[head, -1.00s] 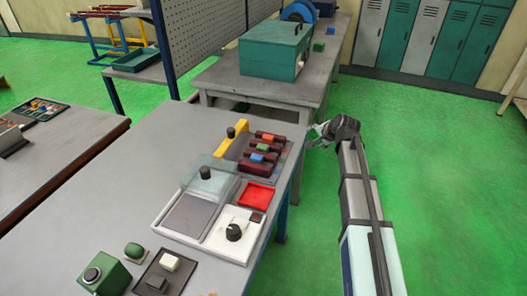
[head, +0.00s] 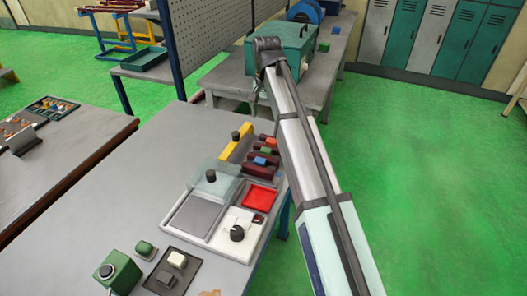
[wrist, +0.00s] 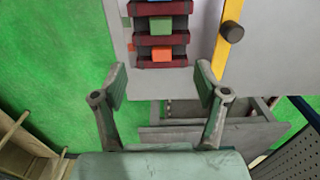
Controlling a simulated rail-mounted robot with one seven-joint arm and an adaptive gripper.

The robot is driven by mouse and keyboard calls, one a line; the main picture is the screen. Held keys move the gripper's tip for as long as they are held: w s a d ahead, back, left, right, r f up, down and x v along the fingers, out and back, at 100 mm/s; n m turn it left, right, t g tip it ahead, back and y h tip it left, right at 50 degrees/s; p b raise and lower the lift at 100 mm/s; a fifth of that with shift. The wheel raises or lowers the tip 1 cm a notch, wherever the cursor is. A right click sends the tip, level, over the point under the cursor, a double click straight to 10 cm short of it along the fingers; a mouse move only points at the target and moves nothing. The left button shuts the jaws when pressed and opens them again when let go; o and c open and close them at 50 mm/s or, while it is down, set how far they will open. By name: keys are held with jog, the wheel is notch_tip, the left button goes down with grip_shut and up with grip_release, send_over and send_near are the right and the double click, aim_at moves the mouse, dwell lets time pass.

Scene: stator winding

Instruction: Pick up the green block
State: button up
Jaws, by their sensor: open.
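A small green block (head: 266,151) sits in a dark red slotted holder near the right edge of the grey table, between an orange block (head: 268,140) and a blue block (head: 260,161). In the wrist view the green block (wrist: 160,26) lies at the top centre, beyond the orange block (wrist: 161,55) and before the blue one (wrist: 160,2). My gripper (wrist: 162,80) is open and empty. Its fingers point toward the holder, with the row of blocks lined up between them and apart from them. In the head view my arm mostly hides the gripper.
A yellow bar (wrist: 228,45) with a black knob runs beside the holder. A red tray (head: 259,197) and a white panel with a black dial (head: 237,233) lie in front. A large teal box (head: 303,47) stands on the back table.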

aim_at(266, 149)
notch_tip(266, 149, down, 16)
jog(key=p, duration=0.4)
jog(key=shift+w, duration=0.1)
jog(key=c, duration=1.2)
